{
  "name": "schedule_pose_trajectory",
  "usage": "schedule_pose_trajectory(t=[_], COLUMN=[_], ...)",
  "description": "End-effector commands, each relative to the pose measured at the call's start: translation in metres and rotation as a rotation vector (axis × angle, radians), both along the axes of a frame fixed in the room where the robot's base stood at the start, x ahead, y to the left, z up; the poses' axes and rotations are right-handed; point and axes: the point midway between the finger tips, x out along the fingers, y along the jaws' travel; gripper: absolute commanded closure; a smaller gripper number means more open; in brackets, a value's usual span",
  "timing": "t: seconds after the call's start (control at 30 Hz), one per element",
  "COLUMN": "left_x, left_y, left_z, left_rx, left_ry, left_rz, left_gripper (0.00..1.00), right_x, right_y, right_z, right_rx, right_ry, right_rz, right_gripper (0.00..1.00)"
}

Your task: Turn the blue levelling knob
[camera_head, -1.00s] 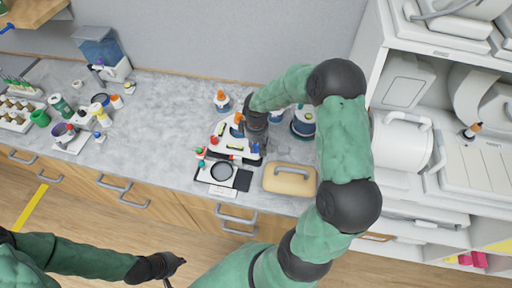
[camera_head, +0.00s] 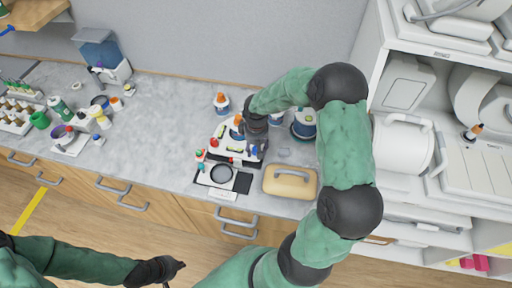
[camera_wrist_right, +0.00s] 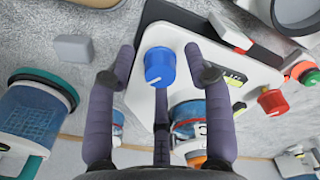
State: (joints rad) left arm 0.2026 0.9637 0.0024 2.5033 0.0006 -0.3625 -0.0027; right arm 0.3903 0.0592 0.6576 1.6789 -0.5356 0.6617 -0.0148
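The blue levelling knob (camera_wrist_right: 160,66) sits on a white plate (camera_wrist_right: 190,45) in the right wrist view, with a small white mark on its face. My right gripper (camera_wrist_right: 165,75) has its dark fingers spread around the knob, with gaps visible between them and it. In the head view the right gripper (camera_head: 253,150) is over the right side of the white device (camera_head: 229,138), and its hand hides part of it. My left gripper (camera_head: 174,268) hangs low in front of the cabinets, away from the device; its fingers are too small to judge.
A red knob (camera_wrist_right: 272,102) is on the same plate, right of the blue one. A tan case (camera_head: 290,181) lies right of the device, and an orange-topped bottle (camera_head: 221,102) stands behind it.

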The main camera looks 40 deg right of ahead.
Motion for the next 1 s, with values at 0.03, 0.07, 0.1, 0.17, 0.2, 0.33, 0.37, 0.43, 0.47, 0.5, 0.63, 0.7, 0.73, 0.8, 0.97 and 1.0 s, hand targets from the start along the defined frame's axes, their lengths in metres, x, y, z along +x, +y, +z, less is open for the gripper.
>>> schedule_pose_trajectory(t=[0.03, 0.07, 0.1, 0.17, 0.2, 0.33, 0.37, 0.43, 0.47, 0.5, 0.63, 0.7, 0.73, 0.8, 0.97, 1.0], left_x=[0.0, 0.0, 0.0, 0.0, 0.0, 0.0, 0.0, 0.0, 0.0, 0.0, 0.0, 0.0, 0.0, 0.0, 0.0, 0.0], left_y=[0.0, 0.0, 0.0, 0.0, 0.0, 0.0, 0.0, 0.0, 0.0, 0.0, 0.0, 0.0, 0.0, 0.0, 0.0, 0.0], left_z=[0.0, 0.0, 0.0, 0.0, 0.0, 0.0, 0.0, 0.0, 0.0, 0.0, 0.0, 0.0, 0.0, 0.0, 0.0, 0.0], left_rx=[0.0, 0.0, 0.0, 0.0, 0.0, 0.0, 0.0, 0.0, 0.0, 0.0, 0.0, 0.0, 0.0, 0.0, 0.0, 0.0], left_ry=[0.0, 0.0, 0.0, 0.0, 0.0, 0.0, 0.0, 0.0, 0.0, 0.0, 0.0, 0.0, 0.0, 0.0, 0.0, 0.0], left_rz=[0.0, 0.0, 0.0, 0.0, 0.0, 0.0, 0.0, 0.0, 0.0, 0.0, 0.0, 0.0, 0.0, 0.0, 0.0, 0.0], left_gripper=[1.0, 1.0, 1.0, 1.0, 1.0, 1.0, 1.0, 1.0, 1.0, 1.0, 1.0, 1.0, 1.0, 1.0, 1.0, 1.0], right_x=[0.0, 0.0, 0.0, 0.0, 0.001, 0.001, 0.001, 0.001, 0.001, 0.001, 0.0, 0.0, 0.0, -0.001, -0.001, -0.001], right_y=[0.0, 0.0, 0.0, 0.0, 0.0, -0.001, -0.001, -0.001, -0.001, -0.001, 0.0, 0.0, 0.0, 0.0, 0.0, 0.0], right_z=[0.0, 0.0, 0.0, 0.001, 0.002, 0.014, 0.019, 0.031, 0.037, 0.045, 0.071, 0.084, 0.089, 0.099, 0.115, 0.117], right_rx=[0.0, 0.0, -0.001, -0.001, -0.001, -0.002, -0.002, -0.003, -0.003, -0.003, -0.002, -0.002, -0.002, -0.002, 0.0, 0.0], right_ry=[-0.001, -0.001, -0.001, -0.002, -0.002, -0.005, -0.006, -0.006, -0.007, -0.007, -0.005, -0.005, -0.005, -0.003, -0.003, -0.002], right_rz=[0.0, 0.0, 0.0, 0.0, 0.0, -0.002, -0.002, 0.0, 0.001, 0.0, 0.0, 0.0, 0.0, 0.0, 0.0, 0.0], right_gripper=[0.48, 0.48, 0.48, 0.48, 0.48, 0.48, 0.48, 0.48, 0.48, 0.48, 0.48, 0.48, 0.48, 0.48, 0.48, 0.48])
